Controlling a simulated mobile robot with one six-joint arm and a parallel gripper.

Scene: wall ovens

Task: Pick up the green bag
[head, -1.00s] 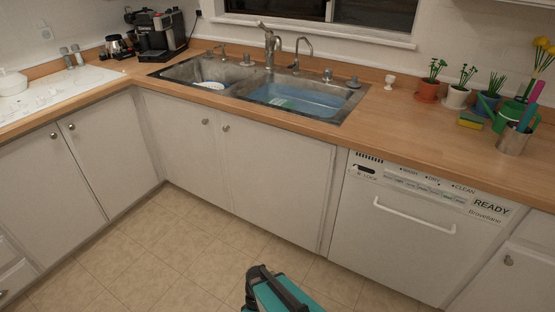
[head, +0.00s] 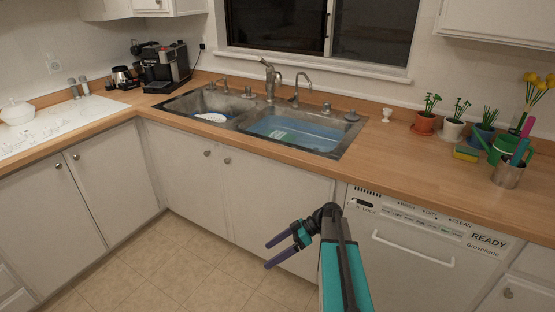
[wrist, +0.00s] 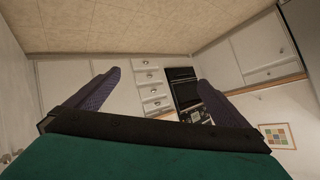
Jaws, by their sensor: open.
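I see no object that is clearly a green bag. A small flat green-and-white item (head: 281,134) lies in the blue water of the right sink basin; it is too small to tell what it is. My gripper (head: 269,254) is open and empty, in front of the white cabinet doors below the counter and left of the dishwasher. Its two purple fingers stand apart in the wrist view (wrist: 155,82), with nothing between them.
The sink (head: 345,142) is set in the wooden counter (head: 405,160). A green watering can (head: 500,149), a yellow-green sponge (head: 466,153) and potted plants stand at the right. A coffee machine (head: 163,68) stands back left. The dishwasher (head: 400,270) is shut. The wrist view shows an oven (wrist: 183,88).

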